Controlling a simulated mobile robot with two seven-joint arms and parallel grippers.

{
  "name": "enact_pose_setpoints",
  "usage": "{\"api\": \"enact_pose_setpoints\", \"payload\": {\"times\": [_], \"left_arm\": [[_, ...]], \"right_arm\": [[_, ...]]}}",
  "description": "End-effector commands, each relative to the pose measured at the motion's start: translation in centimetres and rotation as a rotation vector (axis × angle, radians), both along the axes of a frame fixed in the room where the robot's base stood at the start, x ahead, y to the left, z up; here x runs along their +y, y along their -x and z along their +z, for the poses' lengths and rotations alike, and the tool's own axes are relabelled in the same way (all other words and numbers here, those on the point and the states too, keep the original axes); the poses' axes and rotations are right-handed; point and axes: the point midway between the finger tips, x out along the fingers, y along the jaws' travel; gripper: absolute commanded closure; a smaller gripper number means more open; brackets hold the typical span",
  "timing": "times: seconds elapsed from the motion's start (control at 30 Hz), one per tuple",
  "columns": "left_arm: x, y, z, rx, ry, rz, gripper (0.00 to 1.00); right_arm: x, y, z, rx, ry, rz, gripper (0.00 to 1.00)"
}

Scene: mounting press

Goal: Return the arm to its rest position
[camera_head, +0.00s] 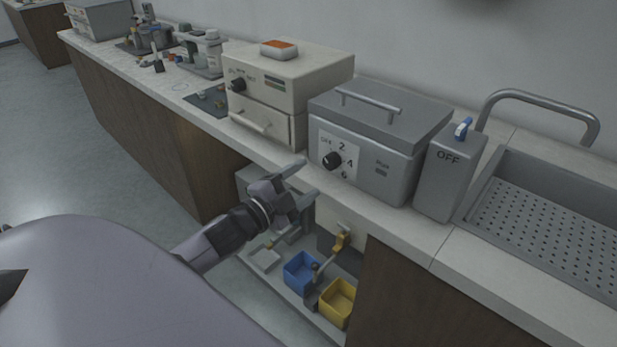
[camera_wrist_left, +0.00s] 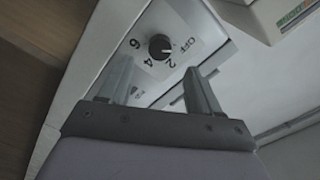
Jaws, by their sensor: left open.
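My left gripper (camera_head: 297,180) is open and empty in the head view, in front of the counter edge and below the grey box with the dial. In the left wrist view its two fingers (camera_wrist_left: 163,88) stand apart, with the dial panel beyond them. The black dial knob (camera_head: 332,161) sits on the white panel of the grey lidded box (camera_head: 385,160); it also shows in the left wrist view (camera_wrist_left: 160,47). My right gripper is in neither view.
A cream unit (camera_head: 290,75) stands left of the grey box. A grey box marked OFF (camera_head: 450,175) with a blue switch and a perforated sink tray (camera_head: 545,215) stand right. Below the counter are a blue bin (camera_head: 301,273) and a yellow bin (camera_head: 338,303). Floor at left is clear.

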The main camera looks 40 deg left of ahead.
Motion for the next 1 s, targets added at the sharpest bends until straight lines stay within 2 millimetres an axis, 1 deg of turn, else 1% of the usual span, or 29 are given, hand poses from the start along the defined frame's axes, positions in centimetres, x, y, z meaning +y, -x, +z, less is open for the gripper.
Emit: {"api": "enact_pose_setpoints", "payload": {"times": [0.57, 0.63, 0.67, 0.77, 0.8, 0.87, 0.9, 0.97, 1.0], "left_arm": [[0.0, 0.1, 0.0, 0.0, 0.001, 0.0, 0.37], [-0.2, 0.4, -0.5, 0.014, 0.017, 0.001, 0.37], [-0.5, 0.6, -1.0, 0.027, 0.034, 0.002, 0.37], [-2.0, 2.4, -4.1, 0.117, 0.145, 0.014, 0.37], [-3.0, 3.6, -5.9, 0.17, 0.211, 0.023, 0.37], [-4.7, 5.7, -8.7, 0.261, 0.326, 0.043, 0.37], [-6.0, 7.3, -10.5, 0.323, 0.406, 0.059, 0.37], [-7.9, 9.8, -12.9, 0.415, 0.52, 0.088, 0.37], [-9.2, 11.4, -14.2, 0.472, 0.592, 0.108, 0.37]], "right_arm": [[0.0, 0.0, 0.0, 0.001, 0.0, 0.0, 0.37], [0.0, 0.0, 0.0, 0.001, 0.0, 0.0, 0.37], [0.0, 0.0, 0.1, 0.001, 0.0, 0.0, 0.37], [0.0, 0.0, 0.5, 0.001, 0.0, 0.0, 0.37], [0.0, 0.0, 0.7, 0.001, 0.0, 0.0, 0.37], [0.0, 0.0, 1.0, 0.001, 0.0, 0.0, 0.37], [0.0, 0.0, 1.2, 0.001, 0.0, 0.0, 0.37], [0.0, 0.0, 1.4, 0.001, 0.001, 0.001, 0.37], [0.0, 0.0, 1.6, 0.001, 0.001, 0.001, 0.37]]}}
